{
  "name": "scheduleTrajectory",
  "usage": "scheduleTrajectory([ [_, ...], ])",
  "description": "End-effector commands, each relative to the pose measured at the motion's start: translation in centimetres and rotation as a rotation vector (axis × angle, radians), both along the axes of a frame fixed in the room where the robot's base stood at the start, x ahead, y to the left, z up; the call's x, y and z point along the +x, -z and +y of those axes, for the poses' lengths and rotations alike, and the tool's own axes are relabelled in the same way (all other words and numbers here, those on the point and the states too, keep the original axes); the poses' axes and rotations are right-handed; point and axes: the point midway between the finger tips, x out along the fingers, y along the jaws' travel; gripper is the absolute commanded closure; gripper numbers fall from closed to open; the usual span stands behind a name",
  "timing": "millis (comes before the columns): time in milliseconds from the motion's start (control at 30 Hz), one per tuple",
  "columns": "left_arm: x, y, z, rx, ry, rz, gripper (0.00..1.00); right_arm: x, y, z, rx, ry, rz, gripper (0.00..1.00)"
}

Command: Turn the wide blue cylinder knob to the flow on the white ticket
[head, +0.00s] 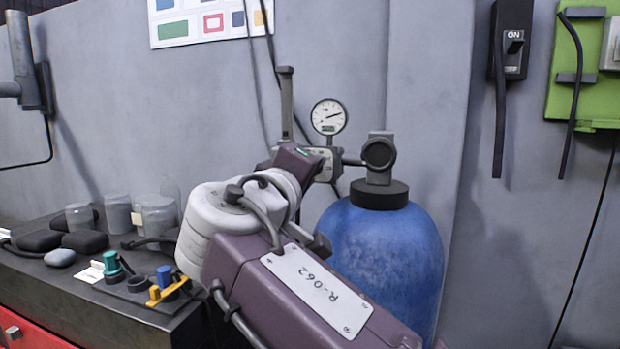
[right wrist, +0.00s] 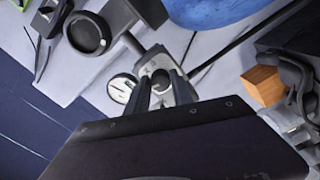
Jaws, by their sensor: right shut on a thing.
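The wide blue cylinder (head: 380,255) stands right of centre in the head view, and its side shows at the top of the right wrist view (right wrist: 210,8). A grey valve with a round dark end (head: 379,154) tops it. A round white gauge (head: 329,116) sits on the regulator (head: 324,166) to its left; its needle points right and slightly up. My right gripper (right wrist: 162,86) is shut on the regulator's knob (right wrist: 161,80), which its fingers largely hide. A small white card (head: 90,273) lies on the bench; its writing is unreadable. My left gripper is out of view.
The dark bench (head: 75,292) at left holds several jars (head: 158,214), dark pads and small coloured knobs (head: 112,263). A switch box (head: 511,40) and green panel (head: 590,75) hang at right with cables. An orange-brown block (right wrist: 264,86) shows in the wrist view.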

Motion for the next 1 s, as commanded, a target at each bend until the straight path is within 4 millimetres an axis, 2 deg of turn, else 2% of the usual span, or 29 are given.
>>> scheduleTrajectory([
  [667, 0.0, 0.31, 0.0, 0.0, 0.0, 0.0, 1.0, 0.0, -0.16, -0.01, 0.054, 0.0, -0.021, 1.0],
  [700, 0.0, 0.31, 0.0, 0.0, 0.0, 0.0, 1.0, -0.01, -0.17, -0.02, 0.054, 0.0, -0.021, 0.67],
  [767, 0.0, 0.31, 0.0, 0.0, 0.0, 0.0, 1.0, 0.0, -0.16, -0.01, 0.054, 0.0, -0.021, 0.51],
  [1000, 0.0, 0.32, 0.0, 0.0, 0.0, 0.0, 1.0, 0.0, -0.09, -0.01, 0.054, 0.0, -0.02, 0.51],
])
